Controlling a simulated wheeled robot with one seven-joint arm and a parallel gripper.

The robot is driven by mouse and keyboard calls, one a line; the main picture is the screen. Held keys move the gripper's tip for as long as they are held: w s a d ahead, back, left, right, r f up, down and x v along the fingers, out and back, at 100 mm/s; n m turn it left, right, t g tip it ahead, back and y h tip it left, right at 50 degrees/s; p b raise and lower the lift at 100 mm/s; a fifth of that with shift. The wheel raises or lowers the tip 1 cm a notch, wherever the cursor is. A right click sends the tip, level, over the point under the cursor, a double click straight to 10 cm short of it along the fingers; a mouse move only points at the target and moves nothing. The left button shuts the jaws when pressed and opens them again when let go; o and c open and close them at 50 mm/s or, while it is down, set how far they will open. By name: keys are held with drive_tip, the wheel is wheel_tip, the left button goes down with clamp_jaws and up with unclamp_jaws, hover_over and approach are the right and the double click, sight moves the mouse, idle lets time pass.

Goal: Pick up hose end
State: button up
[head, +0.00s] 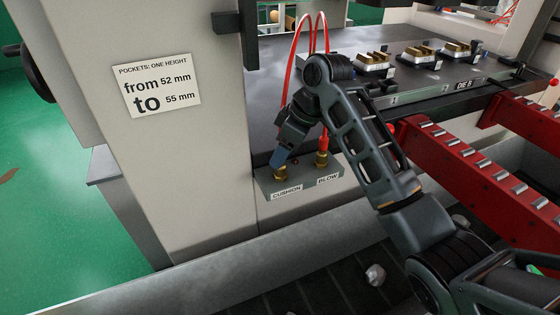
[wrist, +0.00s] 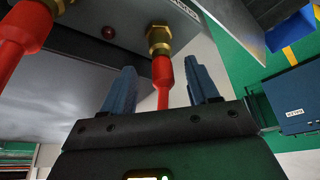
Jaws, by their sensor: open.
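A red hose end (wrist: 162,72) sits on a brass fitting (wrist: 159,40) in the wrist view. My gripper (wrist: 160,66) is open, with one blue finger on each side of this hose end and visible gaps between. In the head view my gripper (head: 279,157) is over the brass fitting (head: 281,173) labelled CUSHION and hides the hose end there. A second red hose end (head: 322,142) stands upright on the BLOW fitting; it also shows large at the left of the wrist view (wrist: 25,28). Both red hoses (head: 306,30) loop upward.
The fittings stand on a grey block (head: 300,188) beside a pale machine column (head: 190,150). A dark die plate (head: 420,75) with brass-topped parts lies behind. Red roller rails (head: 470,165) are at the right. A dark trough (head: 330,285) with pale scraps is in front.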

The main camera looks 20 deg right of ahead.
drive_tip(key=shift+x, duration=1.9)
drive_tip(key=shift+s+a, duration=0.1)
drive_tip(key=shift+c, duration=0.3)
clamp_jaws()
